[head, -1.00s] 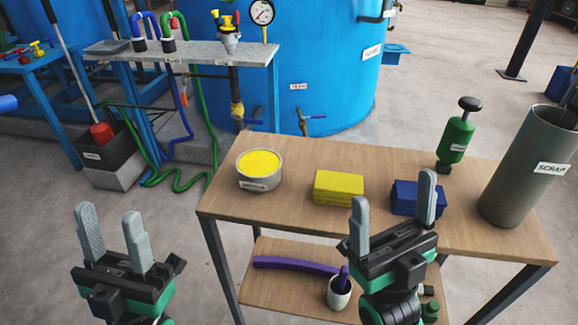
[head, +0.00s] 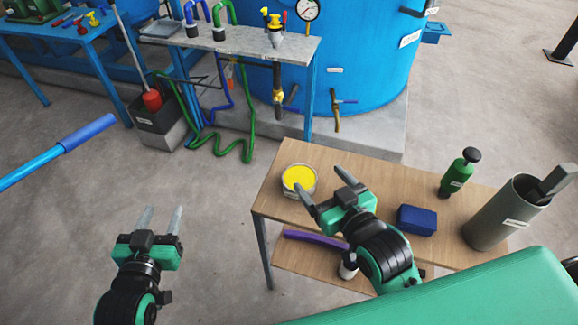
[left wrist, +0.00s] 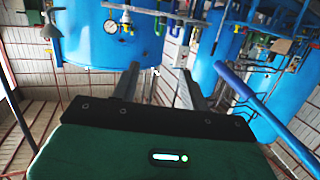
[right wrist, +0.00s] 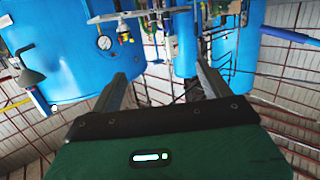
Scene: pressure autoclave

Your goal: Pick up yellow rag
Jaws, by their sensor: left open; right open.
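The yellow rag does not show in any view now. The part of the wooden table (head: 440,208) where it lay a second ago is covered in the head view by my right gripper (head: 318,178) and its arm. That gripper is open, with its fingers in front of the table's left part; the right wrist view (right wrist: 160,88) shows nothing between them. My left gripper (head: 163,209) is open and empty over the floor, left of the table, and its fingers show in the left wrist view (left wrist: 160,84).
A round tin with yellow contents (head: 299,180) stands at the table's left end. A purple hose (head: 310,239) lies on the lower shelf.

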